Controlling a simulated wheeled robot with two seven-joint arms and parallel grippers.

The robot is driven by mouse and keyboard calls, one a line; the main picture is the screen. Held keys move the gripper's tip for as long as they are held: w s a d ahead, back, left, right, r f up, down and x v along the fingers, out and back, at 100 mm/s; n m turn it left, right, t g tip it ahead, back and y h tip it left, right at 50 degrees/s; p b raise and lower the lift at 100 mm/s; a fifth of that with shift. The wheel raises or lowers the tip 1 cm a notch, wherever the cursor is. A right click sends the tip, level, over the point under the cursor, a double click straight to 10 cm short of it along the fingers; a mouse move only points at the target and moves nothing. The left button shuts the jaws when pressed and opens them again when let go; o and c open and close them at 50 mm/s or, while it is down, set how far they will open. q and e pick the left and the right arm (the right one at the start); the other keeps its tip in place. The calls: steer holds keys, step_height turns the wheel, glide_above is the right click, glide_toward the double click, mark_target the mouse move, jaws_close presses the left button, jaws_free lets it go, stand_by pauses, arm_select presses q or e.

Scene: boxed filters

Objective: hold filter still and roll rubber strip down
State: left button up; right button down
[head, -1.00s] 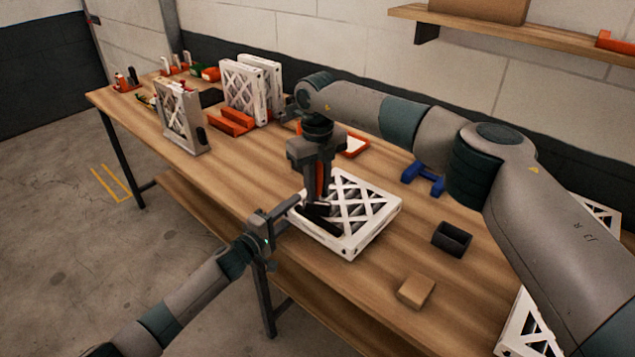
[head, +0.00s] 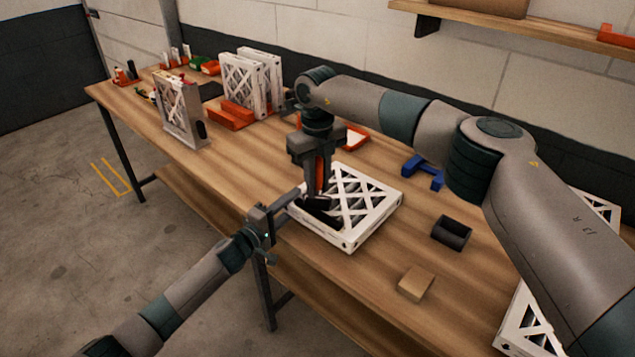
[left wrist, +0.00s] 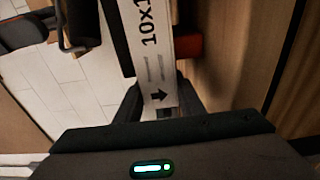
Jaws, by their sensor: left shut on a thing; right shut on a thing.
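The filter (head: 366,207), a white lattice-fronted frame, lies flat on the workbench in the head view. My left gripper (head: 292,196) is shut on its left edge. In the left wrist view the fingers (left wrist: 158,100) straddle the filter's printed white side (left wrist: 150,45), which bears a black arrow. My right gripper (head: 315,160) points down over the filter's left part, shut on an orange-red handled tool (head: 319,177). A dark piece (head: 320,214) lies at the tool's foot along the filter's left side. I cannot tell roller from rubber strip there.
A small black container (head: 452,234), a tan block (head: 415,283) and a blue holder (head: 423,172) stand to the right on the workbench (head: 370,290). Other filters stand upright at the back (head: 250,85) and left (head: 180,112). Clear wood lies in front of the orange stand (head: 232,115).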

steer(key=shift+f, duration=0.6)
stand_by(0.9)
steer(key=shift+r, duration=0.1)
steer(key=shift+r, duration=3.5)
steer(key=shift+f, duration=0.2)
steer(key=shift+f, duration=2.75)
steer(key=shift+f, duration=0.7)
steer(key=shift+r, duration=3.6)
